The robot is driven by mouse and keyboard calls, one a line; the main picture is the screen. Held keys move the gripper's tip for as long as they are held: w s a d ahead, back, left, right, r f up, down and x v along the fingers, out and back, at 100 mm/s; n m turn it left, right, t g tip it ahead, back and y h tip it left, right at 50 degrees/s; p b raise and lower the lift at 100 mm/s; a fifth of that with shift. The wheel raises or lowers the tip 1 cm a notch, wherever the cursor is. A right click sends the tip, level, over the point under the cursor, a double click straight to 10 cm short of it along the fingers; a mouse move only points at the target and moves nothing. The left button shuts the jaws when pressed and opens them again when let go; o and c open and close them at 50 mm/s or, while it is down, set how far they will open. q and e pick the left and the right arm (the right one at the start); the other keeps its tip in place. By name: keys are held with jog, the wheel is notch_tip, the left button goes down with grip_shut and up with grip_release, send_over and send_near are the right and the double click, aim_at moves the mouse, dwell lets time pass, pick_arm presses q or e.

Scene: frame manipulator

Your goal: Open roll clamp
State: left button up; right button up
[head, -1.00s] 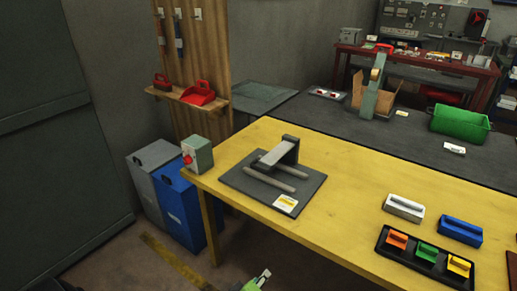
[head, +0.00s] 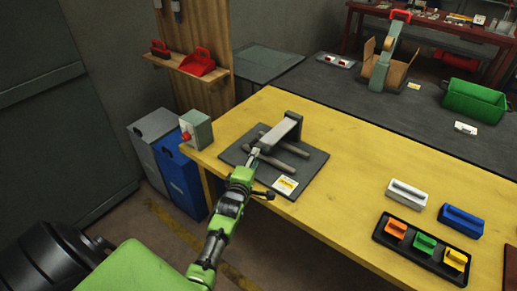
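The roll clamp (head: 287,128) is a grey frame with a light flat bar, standing on a dark base plate (head: 308,172) at the left end of the yellow table. Grey rods (head: 287,159) lie by the bar on the plate. My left arm, green, reaches in from the lower left. My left gripper (head: 256,153) is at the near end of the bar, touching it or very close. The fingers are small and partly merge with the bar, so I cannot tell whether they grip it. My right gripper is out of view.
A grey box with a red button (head: 196,130) stands at the table's left corner. A black tray (head: 432,267) of coloured blocks, plus white and blue blocks, lies at the right. Blue and grey bins (head: 181,179) stand on the floor left. The table's middle (head: 360,165) is clear.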

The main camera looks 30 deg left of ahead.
pick_arm(q)
jog(key=x, duration=0.6)
jog(key=shift+w+a+f, duration=0.1)
jog(key=shift+w+a, duration=0.05)
jog(key=shift+w, duration=0.15)
grip_shut()
